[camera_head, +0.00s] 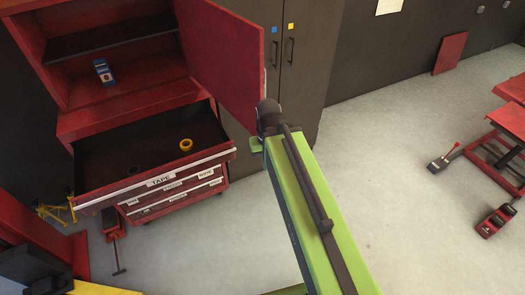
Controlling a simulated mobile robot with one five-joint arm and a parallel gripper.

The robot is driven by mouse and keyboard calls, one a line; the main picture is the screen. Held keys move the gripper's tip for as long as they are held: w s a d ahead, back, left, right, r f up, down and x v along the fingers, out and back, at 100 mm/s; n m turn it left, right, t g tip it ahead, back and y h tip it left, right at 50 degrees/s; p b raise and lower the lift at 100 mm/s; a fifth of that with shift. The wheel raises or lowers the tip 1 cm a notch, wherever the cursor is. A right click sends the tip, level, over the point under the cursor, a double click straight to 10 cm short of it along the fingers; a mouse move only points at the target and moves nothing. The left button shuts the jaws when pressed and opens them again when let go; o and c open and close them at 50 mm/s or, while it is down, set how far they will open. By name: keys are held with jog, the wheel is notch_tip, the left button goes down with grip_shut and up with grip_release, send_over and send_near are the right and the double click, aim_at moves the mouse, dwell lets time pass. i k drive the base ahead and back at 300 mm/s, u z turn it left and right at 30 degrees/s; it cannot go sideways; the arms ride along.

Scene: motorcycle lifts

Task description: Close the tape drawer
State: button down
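The tape drawer (160,182) is the top drawer of a red tool cabinet on the left, and it is pulled out. Its white front strip reads TAPE. Inside lie a yellow tape roll (186,145) and a small dark item (133,168). Below it, the lower labelled drawers (172,198) look shut. The arm's dark far end is near the cabinet door's lower right corner. I cannot make out the gripper's fingers.
The red cabinet door (228,60) above the drawer hangs open to the right. A blue and white item (103,72) stands inside the upper compartment. A dark locker (305,50) is behind my arm. Red lift parts (490,150) stand at the right. Grey floor (390,190) is clear between.

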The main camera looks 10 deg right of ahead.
aim_at(102, 182)
jog(key=z, duration=1.45)
jog(key=k, duration=1.85)
jog(key=u, duration=1.9)
jog(key=i, duration=1)
jog(key=u, duration=0.1)
